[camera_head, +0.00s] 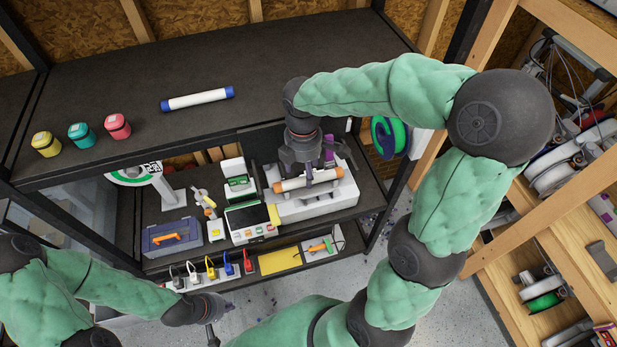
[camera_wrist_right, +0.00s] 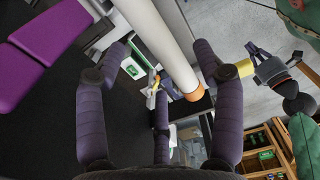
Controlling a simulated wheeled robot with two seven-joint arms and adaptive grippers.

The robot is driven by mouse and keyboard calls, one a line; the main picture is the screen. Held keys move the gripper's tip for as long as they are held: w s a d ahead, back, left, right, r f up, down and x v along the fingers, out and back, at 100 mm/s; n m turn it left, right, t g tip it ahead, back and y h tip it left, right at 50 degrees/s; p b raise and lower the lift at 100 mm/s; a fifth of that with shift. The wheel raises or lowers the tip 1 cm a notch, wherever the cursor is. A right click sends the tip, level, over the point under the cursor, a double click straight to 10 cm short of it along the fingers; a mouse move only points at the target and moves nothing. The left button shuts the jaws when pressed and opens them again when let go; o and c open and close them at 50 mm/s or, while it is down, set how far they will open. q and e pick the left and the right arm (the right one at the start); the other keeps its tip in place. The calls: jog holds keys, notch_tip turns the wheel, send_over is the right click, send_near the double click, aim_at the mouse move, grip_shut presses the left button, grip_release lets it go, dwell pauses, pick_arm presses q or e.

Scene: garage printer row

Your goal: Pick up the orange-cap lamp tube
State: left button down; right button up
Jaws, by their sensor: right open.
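The orange-cap lamp tube (camera_head: 308,180) is white with an orange cap at each end. In the head view it lies across the front of a white device on the middle shelf. My right gripper (camera_head: 308,172) is right above it, fingers pointing down. In the right wrist view the tube (camera_wrist_right: 162,42) runs between the spread fingers of the right gripper (camera_wrist_right: 160,80), with one orange cap toward me. The jaws are open; contact with the tube cannot be told. My left gripper (camera_head: 212,328) is low at the left, away from the tube; its jaws are unclear.
A purple object (camera_wrist_right: 45,45) is beside the fingers.

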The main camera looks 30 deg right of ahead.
notch_tip(320, 180, down, 2)
jog(key=shift+s+d+f, duration=0.1)
jog(key=shift+s+f, duration=0.05)
jog(key=shift+f, duration=0.35)
jog(key=c, duration=1.3)
jog(key=shift+r, duration=0.1)
